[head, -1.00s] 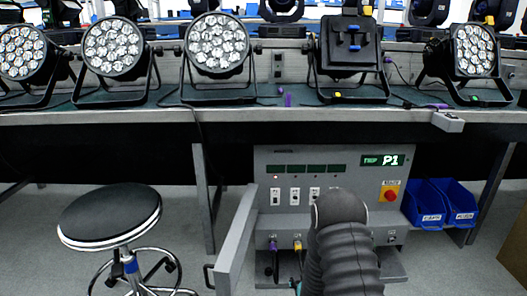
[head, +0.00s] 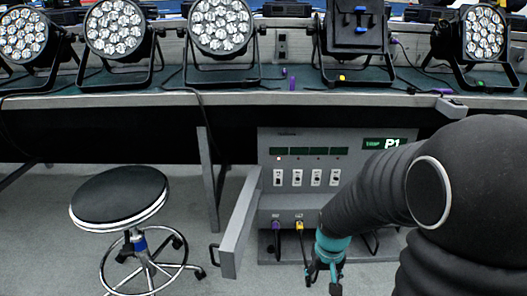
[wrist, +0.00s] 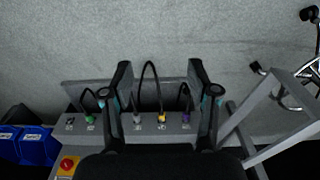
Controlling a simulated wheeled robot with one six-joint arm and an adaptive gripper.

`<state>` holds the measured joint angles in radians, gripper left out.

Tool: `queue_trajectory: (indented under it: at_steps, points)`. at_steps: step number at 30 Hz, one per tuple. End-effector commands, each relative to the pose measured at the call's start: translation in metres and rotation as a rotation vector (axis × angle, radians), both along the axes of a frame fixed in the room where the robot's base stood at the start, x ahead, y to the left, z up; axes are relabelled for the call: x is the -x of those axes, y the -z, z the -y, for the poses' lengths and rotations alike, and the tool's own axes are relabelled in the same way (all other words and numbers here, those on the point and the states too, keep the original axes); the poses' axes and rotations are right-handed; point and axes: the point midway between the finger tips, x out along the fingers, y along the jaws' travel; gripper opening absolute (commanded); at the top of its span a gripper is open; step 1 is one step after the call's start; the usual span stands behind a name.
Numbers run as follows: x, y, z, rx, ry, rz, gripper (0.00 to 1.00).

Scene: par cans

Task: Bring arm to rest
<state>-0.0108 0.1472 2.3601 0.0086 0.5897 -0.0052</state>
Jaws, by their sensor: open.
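My gripper (head: 323,284) is at the lower middle of the head view, pointing down in front of the grey test box (head: 272,188). In the wrist view its two dark fingers (wrist: 160,75) stand wide apart with nothing held between them. The box's row of connectors shows between and beside the fingers, with a yellow plug (wrist: 162,118), a purple plug (wrist: 186,117) and a green plug (wrist: 90,118). A dark cable (wrist: 149,70) loops up there. I cannot tell whether a finger touches it. My arm hides the right part of the box in the head view.
The box's open door (head: 238,225) sticks out at left. A round black stool (head: 120,195) stands left of it on the grey floor. Several par cans (head: 117,27) line the bench (head: 240,98). Blue bins (wrist: 38,148) and a red button (wrist: 67,163) show in the wrist view.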

Motion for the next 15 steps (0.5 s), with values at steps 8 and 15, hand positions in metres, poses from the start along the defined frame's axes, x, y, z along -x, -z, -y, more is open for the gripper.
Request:
queue_trajectory:
  at_steps: [8, 15]
  points:
    - [0.055, -0.093, 0.002, 0.002, 0.003, 0.017, 0.6]
    - [0.096, -0.157, 0.003, 0.003, 0.005, 0.101, 0.6]
